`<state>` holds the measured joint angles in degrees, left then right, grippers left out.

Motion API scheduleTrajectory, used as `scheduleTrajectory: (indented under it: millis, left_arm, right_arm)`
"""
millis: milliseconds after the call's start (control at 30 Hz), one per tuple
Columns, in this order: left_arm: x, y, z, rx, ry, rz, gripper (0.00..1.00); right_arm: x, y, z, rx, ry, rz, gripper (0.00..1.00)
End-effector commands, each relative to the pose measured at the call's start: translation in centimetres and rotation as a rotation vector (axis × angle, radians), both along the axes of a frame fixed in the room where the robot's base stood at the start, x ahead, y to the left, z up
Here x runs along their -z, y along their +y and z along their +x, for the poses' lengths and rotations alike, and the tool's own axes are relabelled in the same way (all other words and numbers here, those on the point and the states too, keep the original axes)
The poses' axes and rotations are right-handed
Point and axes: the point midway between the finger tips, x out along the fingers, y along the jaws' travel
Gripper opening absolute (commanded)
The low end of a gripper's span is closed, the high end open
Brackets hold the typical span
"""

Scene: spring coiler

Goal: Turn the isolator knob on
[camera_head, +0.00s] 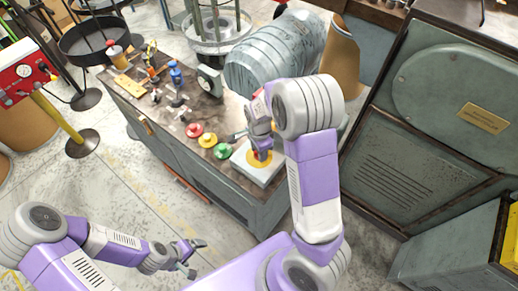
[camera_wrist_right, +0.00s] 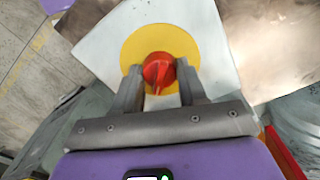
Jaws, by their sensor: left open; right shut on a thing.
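The isolator knob (camera_wrist_right: 158,70) is red and round, on a yellow disc (camera_wrist_right: 143,45) fixed to a pale panel (camera_wrist_right: 205,22). In the right wrist view my right gripper (camera_wrist_right: 159,82) has a finger on each side of the knob and is shut on it. A pale line on the knob points roughly toward the gripper's palm. In the head view the pale panel (camera_head: 252,175) and yellow disc (camera_head: 250,158) sit at the bench's near right end, with the knob hidden by my right gripper (camera_head: 259,150). My left gripper (camera_head: 189,257) is open and empty, low over the floor.
The bench (camera_head: 190,150) carries red (camera_head: 207,140), green (camera_head: 222,151) and other push buttons, left of the panel. A grey machine cabinet (camera_head: 420,130) fills the right. Floor around my left arm is clear.

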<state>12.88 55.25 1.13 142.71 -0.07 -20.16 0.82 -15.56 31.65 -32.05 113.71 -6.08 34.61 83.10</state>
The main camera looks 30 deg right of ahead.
Motion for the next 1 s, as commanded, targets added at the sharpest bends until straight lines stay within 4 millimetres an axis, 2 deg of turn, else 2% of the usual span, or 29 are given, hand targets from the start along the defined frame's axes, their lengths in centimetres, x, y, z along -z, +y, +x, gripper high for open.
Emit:
scheduleTrajectory:
  millis: [467,500,667,1000]
  left_arm:
    - [-0.12,0.00,-0.01,0.000,0.000,0.000,0.91]
    - [-0.12,0.00,-0.01,0.000,0.000,0.000,0.91]
    - [-0.12,0.00,-0.01,0.000,0.000,0.000,0.91]
    - [-0.29,0.00,0.00,0.000,0.000,0.000,0.91]
  right_arm:
    - [-0.03,-0.03,0.06,0.017,-0.002,0.000,0.11]
    - [-0.02,-0.03,0.06,0.016,-0.002,0.000,0.43]
    - [-0.02,-0.02,0.05,0.015,-0.002,0.000,0.67]
    - [-0.52,0.01,0.05,0.014,-0.002,0.000,0.67]
